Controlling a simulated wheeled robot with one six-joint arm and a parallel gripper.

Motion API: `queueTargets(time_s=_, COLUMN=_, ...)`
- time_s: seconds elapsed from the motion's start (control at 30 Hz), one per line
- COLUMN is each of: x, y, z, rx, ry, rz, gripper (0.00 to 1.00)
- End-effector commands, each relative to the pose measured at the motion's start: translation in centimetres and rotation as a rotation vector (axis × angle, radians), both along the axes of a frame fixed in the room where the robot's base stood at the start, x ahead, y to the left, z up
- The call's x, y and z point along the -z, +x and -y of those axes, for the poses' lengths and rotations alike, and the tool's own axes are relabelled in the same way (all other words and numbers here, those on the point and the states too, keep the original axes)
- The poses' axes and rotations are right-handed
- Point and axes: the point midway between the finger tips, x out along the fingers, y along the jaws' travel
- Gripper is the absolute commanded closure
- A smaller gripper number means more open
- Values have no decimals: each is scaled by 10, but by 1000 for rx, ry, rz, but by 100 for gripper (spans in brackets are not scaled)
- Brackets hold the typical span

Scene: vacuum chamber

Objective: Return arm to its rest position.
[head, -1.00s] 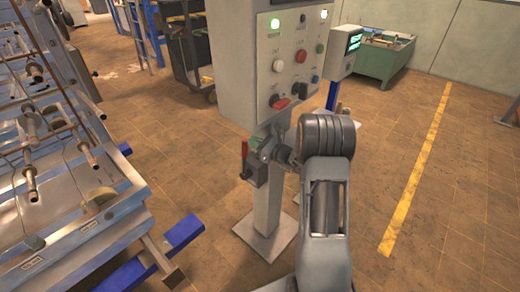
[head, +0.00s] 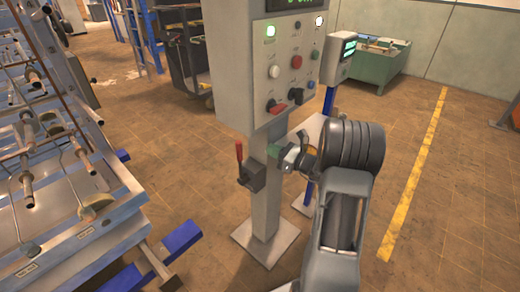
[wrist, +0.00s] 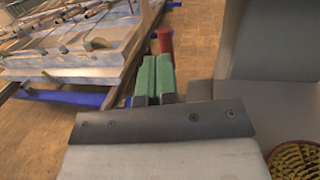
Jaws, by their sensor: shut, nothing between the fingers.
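My arm is folded in front of me in the head view, with my gripper (head: 276,150) at its far end, beside the post of the control cabinet. In the wrist view the two green fingers of my gripper (wrist: 152,78) lie side by side, shut and empty. A red-handled lever (head: 239,153) on a dark box (head: 252,176) stands upright on the left of the post, apart from the fingers. The red handle (wrist: 165,40) also shows just beyond the fingertips in the wrist view.
The grey control cabinet (head: 235,70) with buttons and lamps stands on a post (head: 265,205) close to my gripper. A metal rack (head: 85,230) with rods is at the left. A green bin (head: 372,68) is behind. The floor to the right, around the yellow line (head: 415,175), is clear.

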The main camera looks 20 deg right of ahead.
Motion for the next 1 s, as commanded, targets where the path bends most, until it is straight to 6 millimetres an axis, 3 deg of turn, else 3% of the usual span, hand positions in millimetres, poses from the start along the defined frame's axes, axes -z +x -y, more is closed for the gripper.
queueTargets(time_s=0.23, x=-6, y=-25, z=19, rx=2, ry=-1, rz=0, gripper=100)
queueTargets(time_s=0.57, x=-2, y=-31, z=22, rx=-1, ry=-59, rz=4, gripper=100)
queueTargets(time_s=0.67, x=24, y=-43, z=9, rx=-79, ry=-183, rz=-50, gripper=100)
queueTargets(time_s=0.8, x=51, y=-84, z=-26, rx=-322, ry=-487, rz=-110, gripper=100)
queueTargets(time_s=1.0, x=44, y=-159, z=-77, rx=-861, ry=-1102, rz=-6, gripper=100)
